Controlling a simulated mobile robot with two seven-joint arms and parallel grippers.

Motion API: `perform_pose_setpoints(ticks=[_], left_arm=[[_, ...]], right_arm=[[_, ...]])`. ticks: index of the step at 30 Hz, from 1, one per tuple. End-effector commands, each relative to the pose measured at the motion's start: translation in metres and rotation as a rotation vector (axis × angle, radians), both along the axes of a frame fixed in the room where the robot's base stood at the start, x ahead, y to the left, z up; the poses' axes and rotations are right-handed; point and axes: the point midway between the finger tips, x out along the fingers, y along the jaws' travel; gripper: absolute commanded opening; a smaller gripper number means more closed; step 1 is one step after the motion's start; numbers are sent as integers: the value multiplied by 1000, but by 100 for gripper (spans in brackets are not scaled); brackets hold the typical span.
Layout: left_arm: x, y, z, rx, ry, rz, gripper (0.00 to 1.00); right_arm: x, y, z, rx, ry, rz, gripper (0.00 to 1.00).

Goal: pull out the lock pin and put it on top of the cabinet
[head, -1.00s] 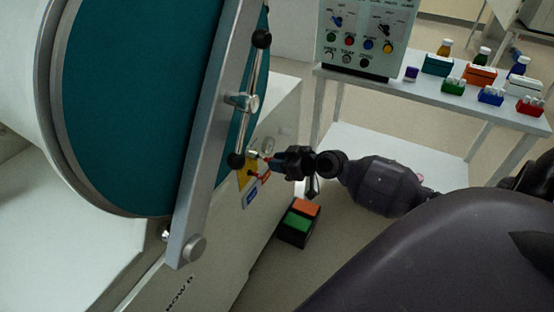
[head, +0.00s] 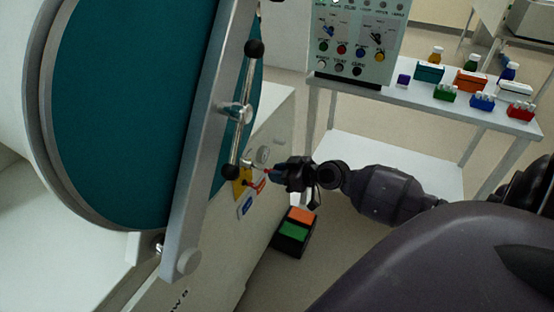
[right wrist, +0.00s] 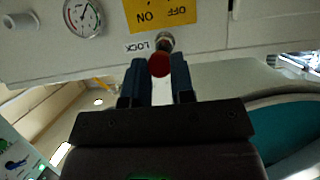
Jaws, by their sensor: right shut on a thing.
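The lock pin (right wrist: 159,66) has a round red knob and shows in the right wrist view between my right gripper's (right wrist: 160,82) two blue fingers, which are shut on it. In the head view my right gripper (head: 271,171) is at the front of the white cabinet (head: 277,118), beside a yellow plate (head: 241,187). The knob is small there and partly hidden by the fingers. My left gripper is not in view.
A large round teal door (head: 130,100) with a metal bar and handle (head: 243,110) stands close left of the gripper. A black box with orange and green pads (head: 295,230) is below. A side table (head: 400,91) holds a control panel and several small containers.

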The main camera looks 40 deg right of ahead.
Motion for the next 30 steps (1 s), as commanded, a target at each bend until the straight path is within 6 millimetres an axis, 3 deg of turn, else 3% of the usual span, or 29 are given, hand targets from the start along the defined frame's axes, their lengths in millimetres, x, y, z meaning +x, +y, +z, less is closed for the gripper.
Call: perform_pose_setpoints(ticks=[30], left_arm=[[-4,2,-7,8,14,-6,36]], right_arm=[[-13,-5,-2,-2,2,0,0]])
